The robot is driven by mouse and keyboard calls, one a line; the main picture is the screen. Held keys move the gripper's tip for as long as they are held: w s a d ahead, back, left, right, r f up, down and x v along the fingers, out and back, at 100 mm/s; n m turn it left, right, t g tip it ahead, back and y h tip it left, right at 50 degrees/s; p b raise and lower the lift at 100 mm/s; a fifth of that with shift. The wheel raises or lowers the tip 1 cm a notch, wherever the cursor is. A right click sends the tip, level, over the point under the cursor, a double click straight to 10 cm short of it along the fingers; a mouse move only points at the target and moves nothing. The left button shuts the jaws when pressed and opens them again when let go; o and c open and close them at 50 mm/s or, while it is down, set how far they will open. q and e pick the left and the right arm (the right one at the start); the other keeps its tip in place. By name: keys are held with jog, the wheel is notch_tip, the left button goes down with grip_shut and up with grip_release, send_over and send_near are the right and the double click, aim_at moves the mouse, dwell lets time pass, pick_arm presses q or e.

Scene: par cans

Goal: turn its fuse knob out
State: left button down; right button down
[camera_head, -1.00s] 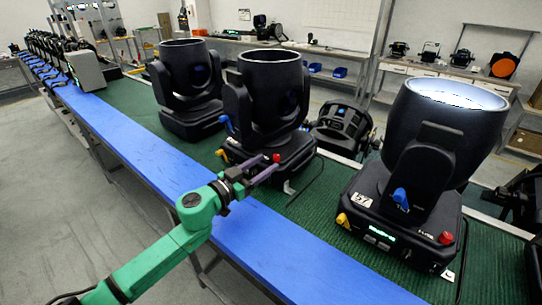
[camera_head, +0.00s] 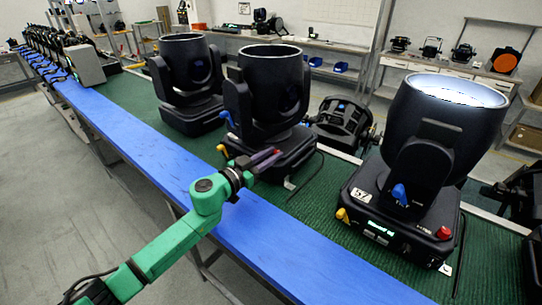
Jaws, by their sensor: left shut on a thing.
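The middle black par can (camera_head: 270,75) stands on the green strip of the bench, its base facing my left arm. My left gripper (camera_head: 267,158), with purple-grey fingers, is at the front of this base and shut on its fuse knob. A blue lever (camera_head: 228,118) and a yellow knob (camera_head: 222,150) show on the same lamp's left side. My right gripper is out of view.
A lit par can (camera_head: 440,120) stands to the right, with its own red knob (camera_head: 444,233) and a display. Another dark par can (camera_head: 185,80) stands to the left. The blue front strip (camera_head: 300,255) of the bench is clear.

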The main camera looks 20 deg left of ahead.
pick_arm(q)
jog(key=m+g+h, duration=0.2)
jog(key=h, duration=0.1)
jog(key=m+g+h, duration=0.1)
jog(key=shift+w+a+m+h+b, duration=0.3)
jog(key=shift+a+b, duration=0.1)
jog(key=shift+w+m+g+h+b, duration=0.1)
jog(key=shift+m+g+h+b, duration=0.55)
jog(key=shift+m+g+h, duration=0.5)
jog(key=shift+g, duration=0.35)
jog(key=c, duration=0.7)
grip_release()
